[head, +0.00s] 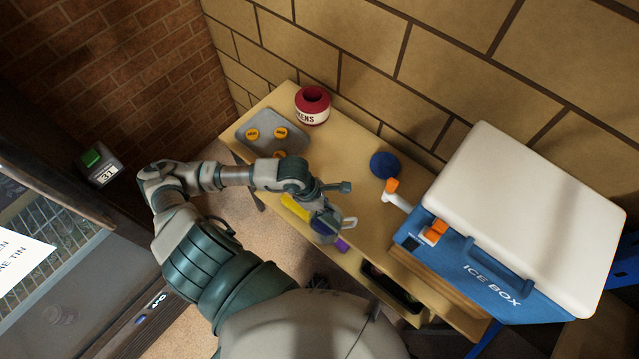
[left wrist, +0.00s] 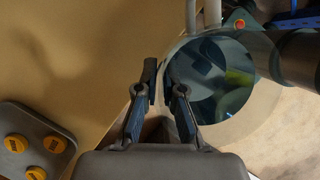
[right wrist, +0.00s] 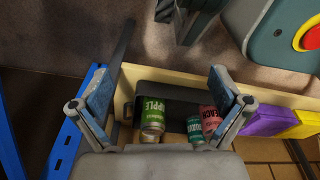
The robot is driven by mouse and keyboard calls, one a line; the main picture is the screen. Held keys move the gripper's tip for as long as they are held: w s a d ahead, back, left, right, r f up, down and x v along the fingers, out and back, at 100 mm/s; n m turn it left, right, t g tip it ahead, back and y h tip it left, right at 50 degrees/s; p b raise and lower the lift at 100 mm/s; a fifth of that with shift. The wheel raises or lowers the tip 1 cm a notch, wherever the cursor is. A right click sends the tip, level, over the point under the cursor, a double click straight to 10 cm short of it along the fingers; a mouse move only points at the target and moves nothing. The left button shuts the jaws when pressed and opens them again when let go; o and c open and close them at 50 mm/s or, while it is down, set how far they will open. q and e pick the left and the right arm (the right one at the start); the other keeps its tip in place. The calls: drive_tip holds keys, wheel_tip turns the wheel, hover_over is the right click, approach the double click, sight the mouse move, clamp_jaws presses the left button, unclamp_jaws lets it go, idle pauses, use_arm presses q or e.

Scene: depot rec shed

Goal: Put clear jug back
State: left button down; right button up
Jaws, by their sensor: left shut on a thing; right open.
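The clear jug (head: 325,228) is at the front edge of the wooden table in the head view, with its handle to the right. In the left wrist view the jug (left wrist: 212,85) is seen from above as a wide round opening. My left gripper (left wrist: 165,85) is shut on its rim, one finger on each side of the wall. Whether the jug touches the table is unclear. My right gripper (right wrist: 165,85) is open and empty, above a dark tray (right wrist: 178,87) holding several cans. It does not show in the head view.
The blue ice box (head: 480,282) with a white lid stands at right. The tabletop's middle is clear. Brick walls close off the back.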

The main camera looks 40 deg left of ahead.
use_arm(q)
drive_tip(key=shift+w+r, duration=0.1)
drive_tip(key=shift+w, duration=0.05)
drive_tip(key=w+a+f, duration=0.1)
drive_tip(key=w+a, duration=0.1)
drive_tip(key=w, duration=0.2)
drive_tip(key=w+a+f, duration=0.2)
drive_tip(key=w, duration=0.3)
drive_tip(key=w+a+f+p, duration=0.1)
drive_tip(key=w+a, duration=0.2)
drive_tip(key=w, duration=0.1)
drive_tip(key=shift+w+f, duration=0.15)
drive_tip(key=shift+f, duration=0.1)
drive_tip(key=shift+d, duration=0.2)
drive_tip(key=shift+f, duration=0.15)
use_arm(e)
drive_tip(key=shift+s+d+f, duration=0.25)
drive_tip(key=shift+s+f, duration=0.15)
drive_tip(key=shift+f, duration=0.1)
drive_tip(key=shift+s+d+f, duration=0.2)
drive_tip(key=shift+s+f, duration=0.15)
drive_tip(key=shift+f, duration=0.15)
